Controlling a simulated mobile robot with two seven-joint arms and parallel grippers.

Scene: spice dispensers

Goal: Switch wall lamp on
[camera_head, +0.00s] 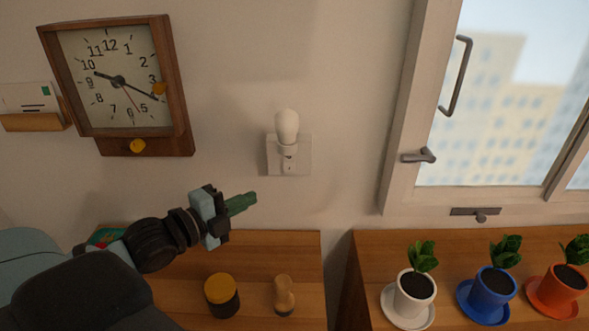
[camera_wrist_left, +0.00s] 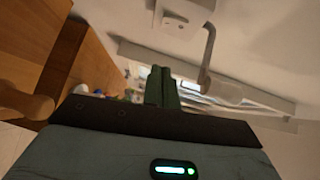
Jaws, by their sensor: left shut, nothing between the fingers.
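The wall lamp is a white bulb (camera_head: 287,127) above a pale square plate with a small switch (camera_head: 290,165), on the wall between clock and window. The bulb shows no glow. My left gripper (camera_head: 243,203) is below and left of the lamp, apart from it, with its green fingers together and empty, pointing right. The fingers (camera_wrist_left: 161,87) also show in the left wrist view. A pale plate (camera_wrist_left: 178,19) with a dark slot is at the top of that view; I cannot tell for sure that it is the lamp's. My right gripper is not in view.
A wooden clock (camera_head: 118,80) hangs left of the lamp. A window with a handle (camera_head: 420,156) is at right. A jar (camera_head: 222,296) and a wooden piece (camera_head: 284,296) stand on the left counter; several potted plants stand on the right one. The wall around the lamp is clear.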

